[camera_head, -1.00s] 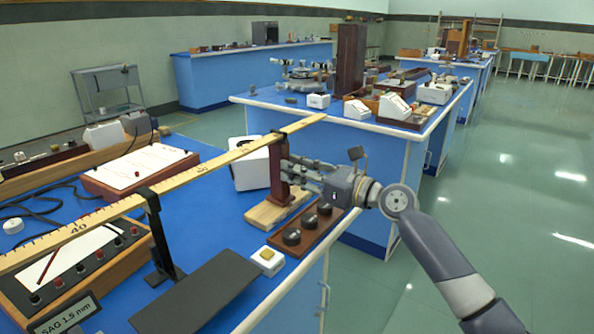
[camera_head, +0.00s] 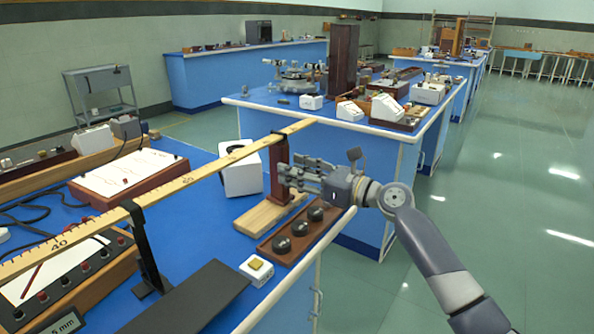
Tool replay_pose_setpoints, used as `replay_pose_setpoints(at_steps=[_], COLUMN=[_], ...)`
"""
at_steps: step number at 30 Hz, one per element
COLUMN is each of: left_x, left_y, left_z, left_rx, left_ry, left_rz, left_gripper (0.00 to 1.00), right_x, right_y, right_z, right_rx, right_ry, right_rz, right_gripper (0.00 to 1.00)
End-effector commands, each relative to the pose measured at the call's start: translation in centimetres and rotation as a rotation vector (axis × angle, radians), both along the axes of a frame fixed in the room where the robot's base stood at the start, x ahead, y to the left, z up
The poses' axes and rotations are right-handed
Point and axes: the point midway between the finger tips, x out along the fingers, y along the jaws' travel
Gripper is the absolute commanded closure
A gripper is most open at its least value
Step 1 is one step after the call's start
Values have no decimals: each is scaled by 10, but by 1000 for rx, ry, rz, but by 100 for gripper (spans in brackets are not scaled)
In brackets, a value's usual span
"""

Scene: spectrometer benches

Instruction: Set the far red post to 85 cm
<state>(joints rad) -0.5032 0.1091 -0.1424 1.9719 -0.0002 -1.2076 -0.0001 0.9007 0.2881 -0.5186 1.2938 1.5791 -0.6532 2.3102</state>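The far red post (camera_head: 280,172) stands upright on a pale wooden foot (camera_head: 258,216) under the long yellow rule (camera_head: 170,190). The rule rests on it and runs from the left edge towards the upper right. Its marks near the post are too small to read surely. My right gripper (camera_head: 289,174) comes from the right at mid-height of the post. One finger lies across the near face and the other goes behind it, so the fingers appear closed on the post. The far finger's tip is hidden. My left gripper is out of view.
A black support (camera_head: 145,250) holds the rule nearer me. A white block (camera_head: 243,178) stands behind the rule. A board with black knobs (camera_head: 299,235), a small white box (camera_head: 257,270) and a dark plate (camera_head: 190,302) lie in front. Another blue bench (camera_head: 345,180) stands beyond.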

Motion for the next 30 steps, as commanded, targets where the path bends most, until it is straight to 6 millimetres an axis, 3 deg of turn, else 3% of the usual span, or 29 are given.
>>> replay_pose_setpoints(at_steps=[10, 24, 30], left_x=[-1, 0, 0], left_y=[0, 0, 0], left_z=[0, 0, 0], left_rx=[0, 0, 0], left_ry=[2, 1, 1], left_rz=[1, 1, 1], left_gripper=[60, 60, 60], right_x=[-6, -60, -70], right_y=[-10, -83, -96], right_z=[0, -1, -1], right_rx=[0, -2, -1], right_ry=[-1, 0, 1], right_rz=[-2, -2, 0], right_gripper=[60, 60, 60])
